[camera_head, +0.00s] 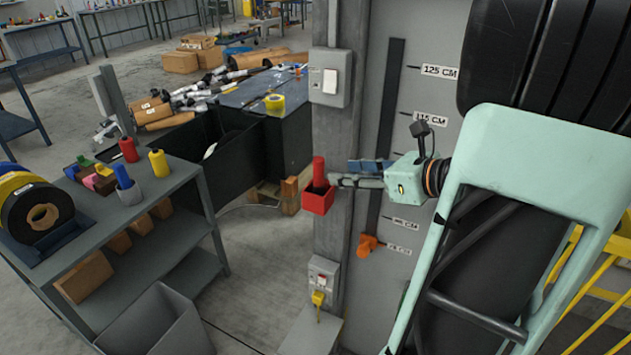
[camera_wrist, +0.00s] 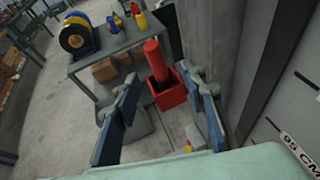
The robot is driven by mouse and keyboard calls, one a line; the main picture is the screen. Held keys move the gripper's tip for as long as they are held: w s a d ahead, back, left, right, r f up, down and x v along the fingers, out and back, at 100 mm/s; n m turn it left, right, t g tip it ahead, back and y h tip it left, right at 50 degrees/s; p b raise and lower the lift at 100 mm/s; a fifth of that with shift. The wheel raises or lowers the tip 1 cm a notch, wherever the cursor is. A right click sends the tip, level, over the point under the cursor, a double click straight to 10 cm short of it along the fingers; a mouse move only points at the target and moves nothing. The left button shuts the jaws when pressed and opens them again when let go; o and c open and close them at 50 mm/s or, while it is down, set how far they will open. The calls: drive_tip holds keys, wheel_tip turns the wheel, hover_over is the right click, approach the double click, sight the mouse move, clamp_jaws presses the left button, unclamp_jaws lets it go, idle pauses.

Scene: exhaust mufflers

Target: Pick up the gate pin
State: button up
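The gate pin, which I take to be the red cylinder (camera_head: 319,170), stands upright in a red open-topped holder (camera_head: 318,202) on the side of the grey post. In the wrist view the red pin (camera_wrist: 155,60) and the red holder (camera_wrist: 171,97) show between and beyond my fingers. My gripper (camera_head: 345,173) is just right of the pin, at about its height in the head view. In the wrist view my gripper (camera_wrist: 162,88) has its two blue-padded fingers wide apart with nothing between the pads. The pin's lower end is hidden inside the holder.
The grey post (camera_head: 334,130) stands right behind the holder, with a switch box (camera_head: 330,77) above. An orange marker (camera_head: 367,245) sits on the height scale below my gripper. A grey shelf cart (camera_head: 150,195) with bottles stands left; open floor lies between.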

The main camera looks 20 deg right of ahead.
sight(323, 172)
drive_tip(key=x, duration=0.9)
drive_tip(key=shift+s+a+f+b, duration=0.1)
drive_tip(key=shift+a+b, duration=0.1)
drive_tip(key=shift+b, duration=0.1)
drive_tip(key=shift+c, duration=0.6)
clamp_jaws()
